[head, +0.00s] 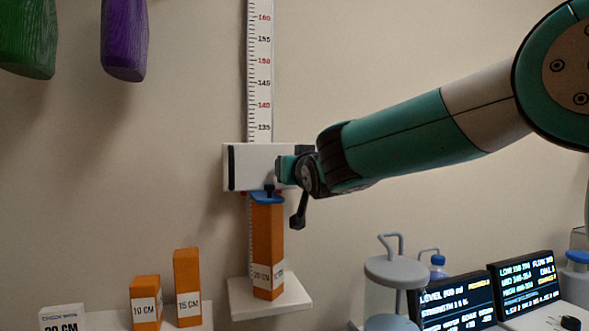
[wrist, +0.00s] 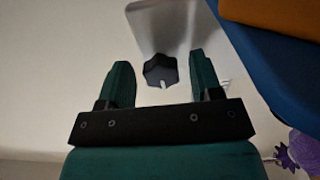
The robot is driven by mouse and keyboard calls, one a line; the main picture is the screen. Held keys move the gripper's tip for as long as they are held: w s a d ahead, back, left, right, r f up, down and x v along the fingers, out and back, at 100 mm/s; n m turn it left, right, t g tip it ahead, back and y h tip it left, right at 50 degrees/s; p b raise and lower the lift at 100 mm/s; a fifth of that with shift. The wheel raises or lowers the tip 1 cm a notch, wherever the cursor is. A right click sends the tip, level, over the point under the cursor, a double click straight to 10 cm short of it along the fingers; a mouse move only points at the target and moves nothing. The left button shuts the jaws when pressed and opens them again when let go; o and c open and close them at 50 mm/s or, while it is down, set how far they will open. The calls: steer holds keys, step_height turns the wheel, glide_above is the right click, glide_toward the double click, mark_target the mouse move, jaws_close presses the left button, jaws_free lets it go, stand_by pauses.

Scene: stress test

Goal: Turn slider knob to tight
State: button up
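A white slider block (head: 240,167) sits on the wall's height scale (head: 260,70), with a blue paddle (head: 259,197) below it. The dark slider knob (wrist: 160,70) shows in the wrist view on the pale slider (wrist: 160,22), with a light pointer mark. My gripper (wrist: 162,75) is open, one finger on each side of the knob, with visible gaps. In the head view my gripper (head: 283,170) is at the slider's right part and hides some of it. I cannot read any tight label.
An orange block (head: 268,235) stands upright on a white shelf (head: 290,302) under the blue paddle, very near my gripper. Shorter orange blocks (head: 187,285) stand lower left. Two screens (head: 455,302) and a clear jar (head: 390,295) stand lower right. Wall space left of the slider is clear.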

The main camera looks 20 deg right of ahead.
steer(key=s+b, duration=0.4)
steer(key=s, duration=1.3)
steer(key=shift+s, duration=0.2)
steer(key=s+a+f+n+g+y+p, duration=0.1)
steer(key=s+f+g+p, duration=0.15)
steer(key=f+g, duration=0.2)
steer(key=s+a+f+n+g+y+p, duration=0.2)
steer(key=f+g+p, duration=0.1)
steer(key=f+p, duration=0.15)
steer(key=s+f+n+g+p, duration=0.1)
steer(key=s+f+g, duration=0.1)
steer(key=s, duration=0.3)
steer(key=s+a+f+n+g+p, duration=0.1)
steer(key=s+f+g+p, duration=0.1)
steer(key=s+g, duration=0.3)
steer(key=s+f+n+g+y+p, duration=0.1)
steer(key=s+f+n+g, duration=0.1)
steer(key=s, duration=0.5)
steer(key=shift+a+f+g, duration=0.3)
steer(key=shift+f+g, duration=0.3)
steer(key=shift+g, duration=0.05)
